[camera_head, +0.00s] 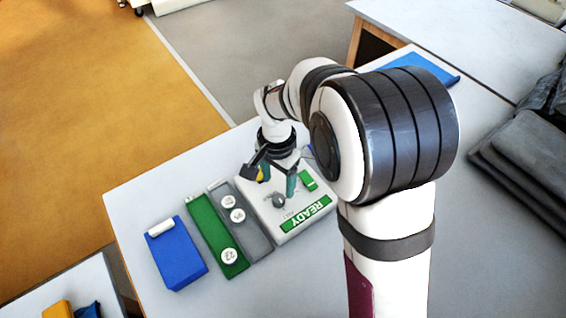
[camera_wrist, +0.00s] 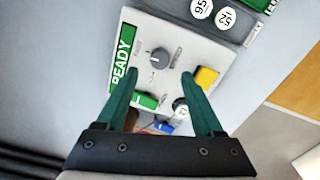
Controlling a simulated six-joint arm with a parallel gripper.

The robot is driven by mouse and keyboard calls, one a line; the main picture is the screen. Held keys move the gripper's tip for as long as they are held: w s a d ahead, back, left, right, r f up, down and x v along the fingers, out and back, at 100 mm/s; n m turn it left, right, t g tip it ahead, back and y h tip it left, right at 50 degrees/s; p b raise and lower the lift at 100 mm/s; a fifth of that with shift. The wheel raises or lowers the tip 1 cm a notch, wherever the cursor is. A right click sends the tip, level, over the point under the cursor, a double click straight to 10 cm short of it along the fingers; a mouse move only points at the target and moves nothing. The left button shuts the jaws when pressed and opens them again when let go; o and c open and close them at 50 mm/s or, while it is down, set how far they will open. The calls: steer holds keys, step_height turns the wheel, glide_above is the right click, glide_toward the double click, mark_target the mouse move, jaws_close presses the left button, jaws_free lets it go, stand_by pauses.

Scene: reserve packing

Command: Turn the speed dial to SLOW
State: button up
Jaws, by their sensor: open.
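The speed dial is a dark grey round knob (camera_wrist: 159,57) on a pale control box (camera_head: 268,219) that has a green READY label (camera_head: 305,213). The small marks beside the knob are too blurred to read, so I cannot tell its setting. My gripper (camera_wrist: 162,67) is open above the box, with its two green fingers apart. In the wrist view the knob shows between and just beyond the fingertips. In the head view my gripper (camera_head: 278,180) is behind the knob (camera_head: 278,199); contact is not visible.
The box also carries a yellow block (camera_wrist: 206,77) and a green block (camera_wrist: 144,100). Left of it are a grey strip (camera_head: 252,238) and a green strip (camera_head: 207,223) with white numbered discs, then a blue box (camera_head: 178,258). The table front left is clear.

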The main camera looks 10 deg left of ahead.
mark_target(278, 198)
step_height(278, 198, down, 6)
jaws_close()
stand_by(0.5)
